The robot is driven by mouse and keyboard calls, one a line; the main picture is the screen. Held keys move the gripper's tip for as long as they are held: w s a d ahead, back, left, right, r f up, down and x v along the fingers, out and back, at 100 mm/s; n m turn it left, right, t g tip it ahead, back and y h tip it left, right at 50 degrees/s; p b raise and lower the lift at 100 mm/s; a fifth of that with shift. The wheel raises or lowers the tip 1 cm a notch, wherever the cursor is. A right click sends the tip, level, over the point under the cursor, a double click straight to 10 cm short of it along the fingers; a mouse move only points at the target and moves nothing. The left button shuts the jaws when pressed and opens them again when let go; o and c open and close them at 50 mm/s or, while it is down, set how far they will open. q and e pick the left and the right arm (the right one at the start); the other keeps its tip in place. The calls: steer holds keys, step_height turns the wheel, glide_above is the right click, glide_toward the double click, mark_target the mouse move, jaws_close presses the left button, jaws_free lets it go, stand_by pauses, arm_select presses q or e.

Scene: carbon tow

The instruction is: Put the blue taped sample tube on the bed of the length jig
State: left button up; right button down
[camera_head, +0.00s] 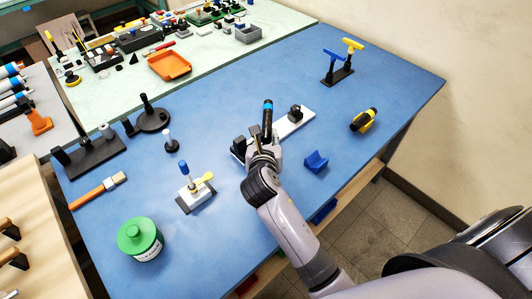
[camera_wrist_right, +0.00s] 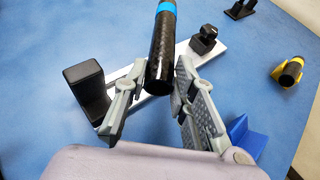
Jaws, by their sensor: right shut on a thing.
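The sample tube (camera_head: 267,122) is black with a blue tape band near its far end. My right gripper (camera_head: 262,150) is shut on it near its near end; in the right wrist view the tube (camera_wrist_right: 161,52) stands between the two fingers (camera_wrist_right: 163,72). The length jig (camera_head: 293,125) is a pale bar with a black block at each end. In the right wrist view the tube overlaps the jig's bed (camera_wrist_right: 184,62) and crosses its line at an angle. I cannot tell whether they touch. My left gripper is not in view.
A small blue V-shaped block (camera_head: 316,162) lies right of the jig. A yellow-and-black tube (camera_head: 364,120) lies farther right. A small clamp stand (camera_head: 196,192), a green-lidded jar (camera_head: 140,239) and a brush (camera_head: 100,190) lie to the left.

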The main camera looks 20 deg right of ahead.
step_height(320, 180, down, 2)
steer(key=shift+f, duration=0.1)
step_height(320, 180, down, 4)
steer(key=shift+r+b, duration=0.25)
steer(key=shift+b, duration=0.2)
steer(key=c, duration=1.3)
jaws_free()
steer(key=shift+c, duration=0.2)
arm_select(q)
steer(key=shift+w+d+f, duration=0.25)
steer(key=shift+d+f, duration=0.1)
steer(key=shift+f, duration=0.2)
arm_select(e)
steer(key=v, duration=1.2)
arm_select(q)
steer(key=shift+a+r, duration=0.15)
arm_select(e)
steer(key=shift+a, duration=0.1)
